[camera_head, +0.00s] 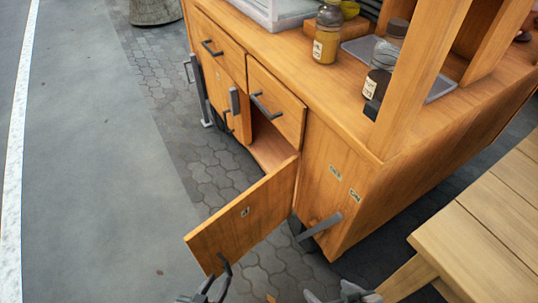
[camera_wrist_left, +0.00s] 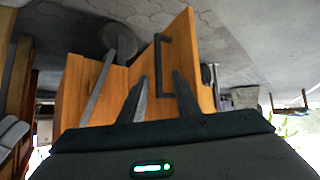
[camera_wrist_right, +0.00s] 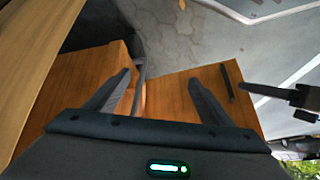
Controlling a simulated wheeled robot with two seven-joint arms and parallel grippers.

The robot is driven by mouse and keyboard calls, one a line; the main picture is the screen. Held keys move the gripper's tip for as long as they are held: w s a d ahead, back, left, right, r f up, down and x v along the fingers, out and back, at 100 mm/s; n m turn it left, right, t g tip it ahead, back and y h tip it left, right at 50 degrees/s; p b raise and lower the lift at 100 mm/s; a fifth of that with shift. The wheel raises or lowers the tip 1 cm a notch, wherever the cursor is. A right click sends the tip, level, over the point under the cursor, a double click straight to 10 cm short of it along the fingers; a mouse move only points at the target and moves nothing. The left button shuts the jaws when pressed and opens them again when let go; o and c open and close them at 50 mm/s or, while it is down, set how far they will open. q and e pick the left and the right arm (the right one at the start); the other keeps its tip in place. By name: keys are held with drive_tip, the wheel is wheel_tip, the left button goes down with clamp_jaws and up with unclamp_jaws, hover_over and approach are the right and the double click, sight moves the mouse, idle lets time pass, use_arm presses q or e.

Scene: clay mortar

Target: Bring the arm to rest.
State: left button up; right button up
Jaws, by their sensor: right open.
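My left gripper (camera_head: 214,285) is at the bottom of the head view, close to the dark handle (camera_head: 224,266) of the open cabinet door (camera_head: 245,215). In the left wrist view its fingers (camera_wrist_left: 160,78) stand apart, with the handle (camera_wrist_left: 158,65) showing between and beyond the tips. I cannot tell whether they touch it. My right gripper (camera_head: 332,294) is at the bottom edge, right of the door, partly cut off. In the right wrist view its fingers (camera_wrist_right: 160,78) are wide apart with nothing between them. The door (camera_wrist_right: 175,100) lies beyond them.
The wooden cabinet (camera_head: 350,180) carries a yellow-brown jar (camera_head: 327,35), a dark jar (camera_head: 377,85) and a grey tray (camera_head: 440,88). A slatted wooden table (camera_head: 490,225) stands at right. Paving and road are clear at left.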

use_arm(q)
drive_tip(key=shift+s+r+g, duration=1.85)
drive_tip(key=shift+r+g, duration=0.05)
drive_tip(key=shift+r, duration=1.5)
drive_tip(key=s+a+f+p, duration=0.1)
drive_tip(key=a+f+p, duration=0.1)
drive_tip(key=f+p, duration=0.5)
drive_tip(key=s+a+f+g+y+p, duration=0.1)
drive_tip(key=a+f+p, duration=0.1)
drive_tip(key=f+p, duration=0.6)
wheel_tip(320, 180, down, 2)
drive_tip(key=shift+s+a+p, duration=0.15)
drive_tip(key=shift+a+p, duration=0.05)
drive_tip(key=shift+p, duration=0.1)
use_arm(e)
drive_tip(key=s+d+f, duration=0.1)
drive_tip(key=d+f, duration=0.1)
drive_tip(key=f, duration=0.6)
drive_tip(key=s+d+f+g+h, duration=0.1)
drive_tip(key=f, duration=0.8)
drive_tip(key=shift+d, duration=0.35)
